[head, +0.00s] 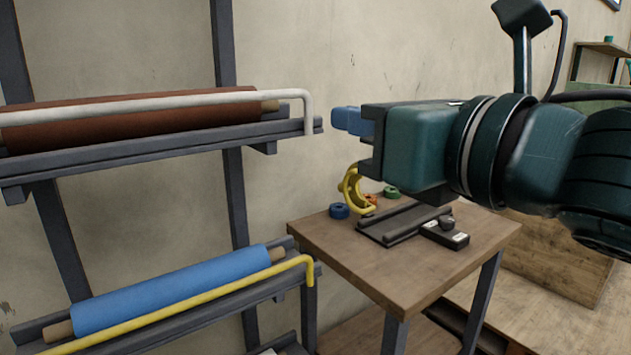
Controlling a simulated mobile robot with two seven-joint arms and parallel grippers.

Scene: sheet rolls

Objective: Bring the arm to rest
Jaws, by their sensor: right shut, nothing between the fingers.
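My right gripper (346,121) comes in from the right on its dark teal arm (540,150). It points left, with its blue fingertips just right of the end of the upper rack shelf. It is shut, with nothing seen between the fingers. It is in front of the wall and above the small wooden table (420,275). My left gripper is not in view.
A brown roll (130,119) with a white bar (190,100) lies on the upper shelf. A blue roll (180,288) with a yellow bar (200,308) lies below. The table holds a yellow curved object (352,185), a blue ring (339,211) and a dark device (445,234).

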